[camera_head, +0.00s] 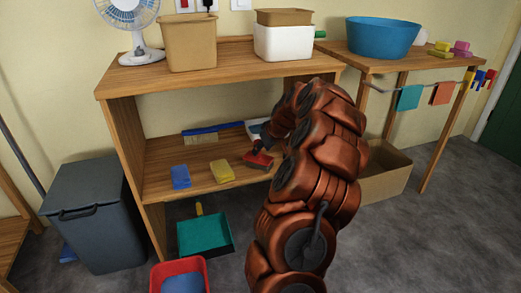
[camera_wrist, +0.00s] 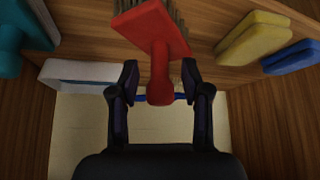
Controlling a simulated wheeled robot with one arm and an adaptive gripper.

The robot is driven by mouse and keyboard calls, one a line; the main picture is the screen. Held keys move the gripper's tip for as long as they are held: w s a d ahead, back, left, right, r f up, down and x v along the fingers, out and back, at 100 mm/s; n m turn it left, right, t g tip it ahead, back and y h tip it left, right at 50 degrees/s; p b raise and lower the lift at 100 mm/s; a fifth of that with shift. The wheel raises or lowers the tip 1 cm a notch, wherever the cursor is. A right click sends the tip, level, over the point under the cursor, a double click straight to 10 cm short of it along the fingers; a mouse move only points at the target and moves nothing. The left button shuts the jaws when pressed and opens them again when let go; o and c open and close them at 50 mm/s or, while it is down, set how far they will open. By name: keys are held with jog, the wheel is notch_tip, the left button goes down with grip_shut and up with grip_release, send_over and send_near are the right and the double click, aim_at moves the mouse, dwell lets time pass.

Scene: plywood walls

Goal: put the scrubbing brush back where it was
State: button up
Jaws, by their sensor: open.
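The red scrubbing brush (camera_head: 258,160) rests on the middle shelf of the wooden unit, right of the yellow sponge. In the wrist view the brush (camera_wrist: 148,28) shows its red back, grey bristles along one side and its handle pointing toward me. My gripper (camera_wrist: 160,82) is open, with one finger on each side of the handle. A gap to the fingers is hard to judge. In the head view my gripper (camera_head: 264,147) is at the brush, largely hidden behind my arm.
A blue sponge (camera_head: 181,177) and yellow sponge (camera_head: 221,171) lie left of the brush. A blue-backed long brush (camera_head: 200,130) and a white-and-blue item (camera_head: 254,128) are behind. A teal dustpan (camera_head: 205,236) and red bin (camera_head: 180,268) are below; a cardboard box (camera_head: 388,175) is right.

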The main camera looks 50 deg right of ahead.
jog(key=d+p+v, duration=0.1)
jog(key=p+v, duration=0.1)
jog(key=v, duration=0.7)
jog(key=w+a+r+n+g+y, duration=0.1)
jog(key=a, duration=0.9)
jog(key=w+a+r+n+g+y, duration=0.1)
jog(key=w+a+y, duration=0.1)
jog(key=a, duration=0.8)
jog(key=s+a+f+n+g, duration=0.1)
jog(key=s+a, duration=0.2)
jog(key=a, duration=0.4)
jog(key=s+a+g, duration=0.1)
jog(key=s+a, duration=0.2)
jog(key=a, duration=0.5)
jog(key=s+a+f+g, duration=0.1)
jog(key=s+a+g, duration=0.1)
jog(key=s, duration=0.6)
jog(key=s+a+f+g+h, duration=0.1)
jog(key=s+a+g, duration=0.1)
jog(key=s+a, duration=0.3)
jog(key=s+a+f+m+g, duration=0.1)
jog(key=s+a, duration=0.3)
jog(key=s, duration=0.8)
jog(key=shift+s+f+g+h, duration=0.25)
jog(key=shift+f+g+h, duration=0.15)
